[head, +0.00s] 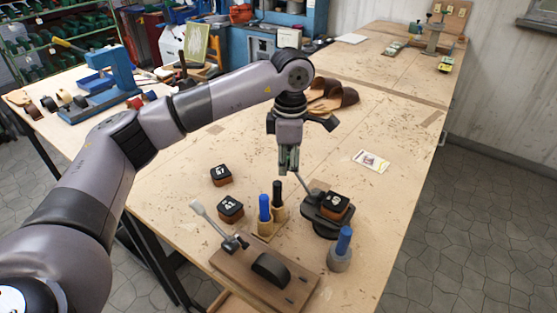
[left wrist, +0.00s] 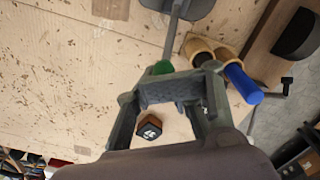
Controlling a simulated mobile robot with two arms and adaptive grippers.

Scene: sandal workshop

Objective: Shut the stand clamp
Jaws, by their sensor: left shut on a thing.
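The stand clamp is a dark round-based stand (head: 320,227) with a grey lever (head: 303,184) that leans up and to the left. A dark block marked with a white figure (head: 336,206) sits on the stand. My left gripper (head: 289,170) points down at the upper end of the lever. In the left wrist view, the grey lever (left wrist: 173,35) runs to a green end (left wrist: 162,67) at my left gripper (left wrist: 165,85). The gripper is shut on this lever end, and its fingers partly hide it. My right gripper is not in view.
A wooden board (head: 235,262) with a black pad and its own lever (head: 208,219) lies at the front. Blue-handled (head: 264,208) and black-handled (head: 278,194) tools stand close to the stand, and another (head: 343,242) at its right. Two marked blocks (head: 221,175) (head: 230,208) lie left.

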